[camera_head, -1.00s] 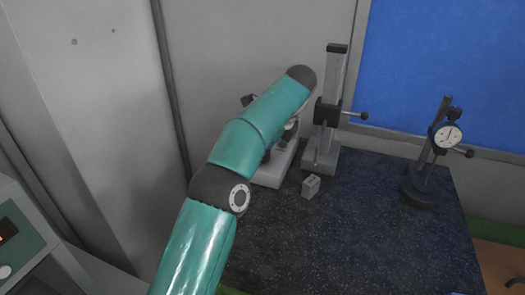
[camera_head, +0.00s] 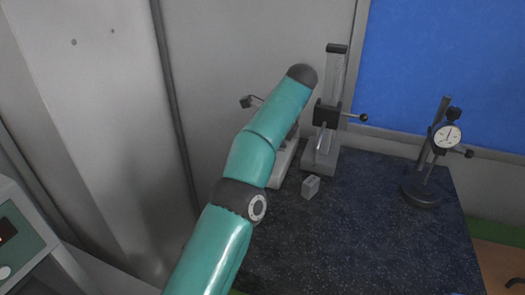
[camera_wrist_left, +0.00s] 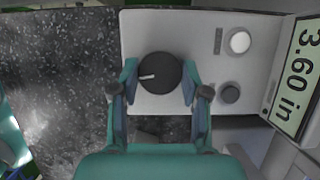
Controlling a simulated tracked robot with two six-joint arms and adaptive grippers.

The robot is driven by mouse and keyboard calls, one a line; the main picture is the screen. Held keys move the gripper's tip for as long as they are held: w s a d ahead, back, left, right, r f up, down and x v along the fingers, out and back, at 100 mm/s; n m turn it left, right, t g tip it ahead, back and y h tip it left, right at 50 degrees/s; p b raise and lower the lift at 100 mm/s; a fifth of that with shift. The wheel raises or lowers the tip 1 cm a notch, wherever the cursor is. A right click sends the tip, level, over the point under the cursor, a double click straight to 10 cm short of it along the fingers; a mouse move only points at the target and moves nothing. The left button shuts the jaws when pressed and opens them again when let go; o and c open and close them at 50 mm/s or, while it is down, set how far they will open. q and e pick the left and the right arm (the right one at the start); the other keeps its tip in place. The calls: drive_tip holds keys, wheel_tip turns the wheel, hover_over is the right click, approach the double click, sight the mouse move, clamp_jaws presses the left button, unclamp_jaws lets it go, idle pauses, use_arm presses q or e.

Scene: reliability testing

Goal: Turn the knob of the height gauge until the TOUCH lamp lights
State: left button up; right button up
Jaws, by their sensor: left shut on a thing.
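In the left wrist view, the black round knob (camera_wrist_left: 159,74) with a white pointer line sits on a light grey panel (camera_wrist_left: 200,25). The pointer points left in the picture. The fingers of my left gripper (camera_wrist_left: 160,84) are on both sides of the knob, shut on it. A round white lamp (camera_wrist_left: 239,41) shows no coloured glow; its label is too small to read. A display (camera_wrist_left: 299,75) beside the panel reads 3.60 in. In the head view, my left arm hides the gripper and knob and covers part of a grey base (camera_head: 284,170). My right gripper is not in view.
A small dark button (camera_wrist_left: 229,92) is below the lamp. In the head view, a column stand (camera_head: 327,110) and small grey block (camera_head: 311,186) are right of my arm. A dial indicator stand (camera_head: 422,192) is farther right. The dark speckled tabletop (camera_head: 360,240) is clear in front.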

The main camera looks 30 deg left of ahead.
use_arm(q)
drive_tip(key=o, duration=1.1)
drive_tip(key=shift+o, duration=0.2)
